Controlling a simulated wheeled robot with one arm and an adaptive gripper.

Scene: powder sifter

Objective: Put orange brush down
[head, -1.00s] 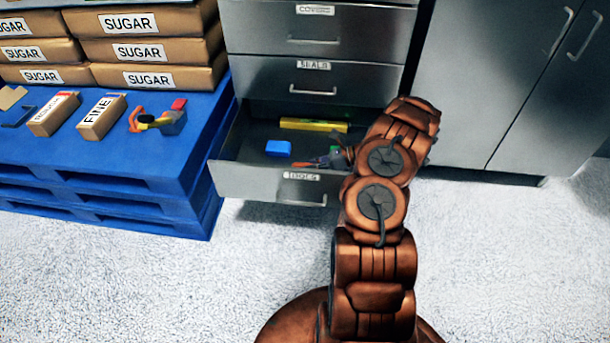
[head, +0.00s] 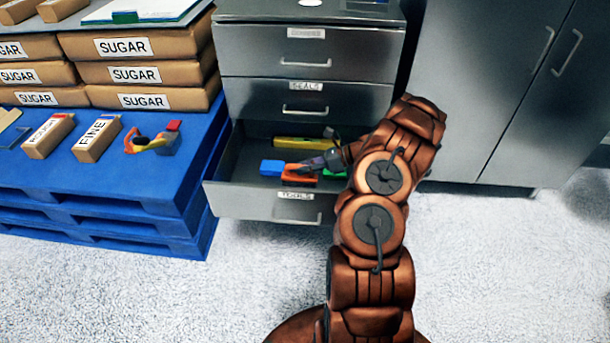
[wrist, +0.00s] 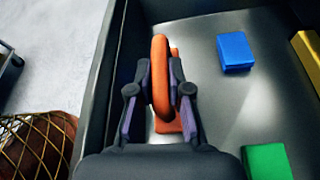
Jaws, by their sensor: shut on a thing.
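The orange brush (wrist: 161,75) is between the fingers of my gripper (wrist: 160,92) in the wrist view. My gripper is shut on its looped handle. In the head view the orange brush (head: 299,178) is low inside the open tools drawer (head: 262,206), near the drawer's front wall, with my gripper (head: 318,163) over it. The brush's lower end is close to the drawer floor; I cannot tell whether it touches. The drawer's wall (wrist: 97,85) runs along the left in the wrist view.
In the drawer are a blue block (head: 271,167), a green block (head: 335,174) and a yellow item (head: 303,142). A blue pallet (head: 90,188) at left holds sugar bags, small boxes and a colourful tool (head: 153,140). Closed drawers (head: 305,98) are above.

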